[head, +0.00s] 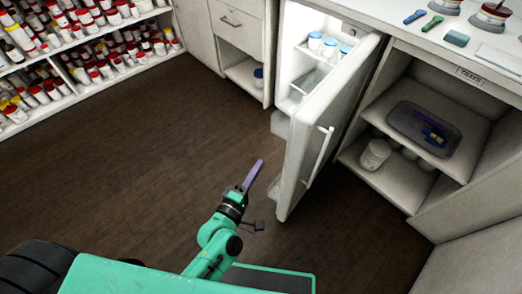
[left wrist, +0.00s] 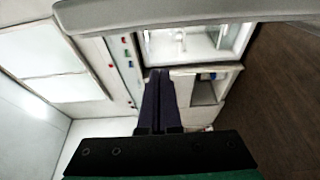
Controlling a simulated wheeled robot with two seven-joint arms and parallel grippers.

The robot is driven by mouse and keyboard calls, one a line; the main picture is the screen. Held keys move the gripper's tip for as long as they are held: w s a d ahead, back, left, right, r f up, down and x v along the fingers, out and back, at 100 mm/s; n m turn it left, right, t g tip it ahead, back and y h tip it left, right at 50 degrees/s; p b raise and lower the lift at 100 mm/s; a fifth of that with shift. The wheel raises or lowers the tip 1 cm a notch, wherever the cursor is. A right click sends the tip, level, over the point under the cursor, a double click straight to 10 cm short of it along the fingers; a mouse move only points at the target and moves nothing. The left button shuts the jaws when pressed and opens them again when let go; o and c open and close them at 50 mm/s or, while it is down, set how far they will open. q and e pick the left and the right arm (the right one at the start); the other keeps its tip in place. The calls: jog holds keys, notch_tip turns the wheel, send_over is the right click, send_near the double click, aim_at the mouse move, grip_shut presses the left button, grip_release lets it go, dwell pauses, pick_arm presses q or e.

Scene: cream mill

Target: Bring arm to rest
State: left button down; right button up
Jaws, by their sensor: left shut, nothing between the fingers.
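My left arm is green and reaches forward from the bottom of the head view. Its gripper (head: 254,175) has purple fingers and stands over the wooden floor, just left of the open fridge door (head: 318,130). In the left wrist view the gripper (left wrist: 158,75) has its two dark fingers together with nothing between them. Whether it touches the door cannot be told. My right gripper is not in view.
The open fridge (head: 308,18) holds several blue-lidded jars. A shelf unit (head: 468,165) at right holds a grey tray (head: 400,116) and a white tub (head: 375,155). Bottle shelves (head: 90,45) stand at upper left. The floor (head: 130,150) between is clear.

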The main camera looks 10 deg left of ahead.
pick_arm(q)
jog(key=shift+v, duration=0.75)
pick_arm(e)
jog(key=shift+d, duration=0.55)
pick_arm(q)
jog(key=shift+f, duration=0.1)
